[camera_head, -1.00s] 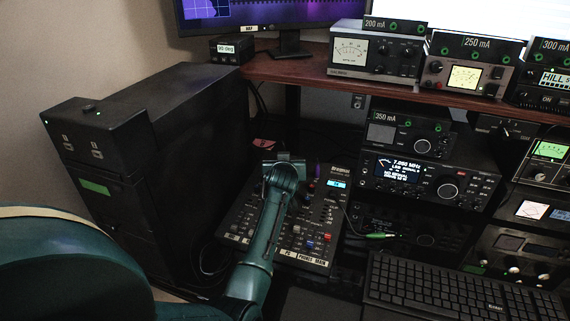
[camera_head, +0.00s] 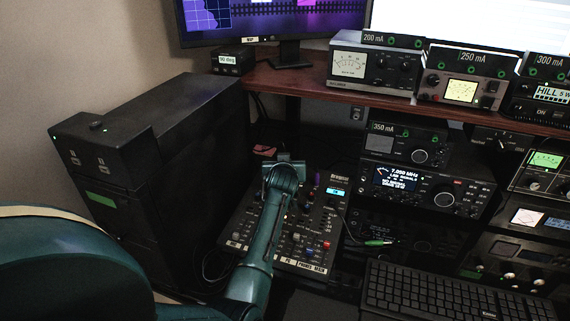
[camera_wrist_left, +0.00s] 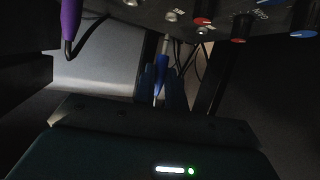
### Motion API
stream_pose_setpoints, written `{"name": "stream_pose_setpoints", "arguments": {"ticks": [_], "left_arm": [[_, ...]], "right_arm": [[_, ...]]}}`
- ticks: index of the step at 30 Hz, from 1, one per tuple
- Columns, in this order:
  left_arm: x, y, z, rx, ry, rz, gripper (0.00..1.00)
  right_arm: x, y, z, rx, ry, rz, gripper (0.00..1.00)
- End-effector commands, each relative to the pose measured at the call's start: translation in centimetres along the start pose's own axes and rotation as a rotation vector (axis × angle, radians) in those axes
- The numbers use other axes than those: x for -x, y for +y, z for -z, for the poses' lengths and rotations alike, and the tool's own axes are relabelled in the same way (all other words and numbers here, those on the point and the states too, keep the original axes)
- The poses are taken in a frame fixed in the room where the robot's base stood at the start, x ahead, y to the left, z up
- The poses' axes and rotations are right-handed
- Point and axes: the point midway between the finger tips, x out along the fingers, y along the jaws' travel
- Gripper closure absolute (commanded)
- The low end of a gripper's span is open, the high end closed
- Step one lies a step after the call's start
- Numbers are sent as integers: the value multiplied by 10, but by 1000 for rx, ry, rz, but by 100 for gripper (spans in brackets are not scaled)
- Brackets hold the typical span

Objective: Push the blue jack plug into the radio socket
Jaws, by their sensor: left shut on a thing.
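My left gripper (camera_wrist_left: 160,92) is shut on the blue jack plug (camera_wrist_left: 162,78), seen in the left wrist view. The plug's silver shaft (camera_wrist_left: 165,45) points up toward the dark panel with knobs (camera_wrist_left: 190,12). Whether its tip touches or enters a socket is too dark to tell. Small silver sockets or nuts (camera_wrist_left: 170,16) show on the panel close above the tip. In the head view my left arm (camera_head: 268,225) reaches over the mixer (camera_head: 315,225), and its wrist hides the gripper and blue plug. My right gripper is not in view.
A purple plug (camera_wrist_left: 70,22) with a dark cable is left of the gripper. A green plug (camera_head: 378,242) lies right of the mixer. A black cabinet (camera_head: 200,150) stands left; stacked radios (camera_head: 425,190) and a keyboard (camera_head: 430,290) are right.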

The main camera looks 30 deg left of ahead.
Motion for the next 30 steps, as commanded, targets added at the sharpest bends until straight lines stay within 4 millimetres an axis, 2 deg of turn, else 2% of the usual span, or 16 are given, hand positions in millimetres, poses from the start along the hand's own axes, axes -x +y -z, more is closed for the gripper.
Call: {"name": "stream_pose_setpoints", "arguments": {"ticks": [17, 30], "left_arm": [[9, 0, 16, 0, 0, 0, 100], [10, 0, 18, 0, 0, 0, 100]], "right_arm": [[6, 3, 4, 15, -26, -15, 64], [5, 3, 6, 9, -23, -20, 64]]}}
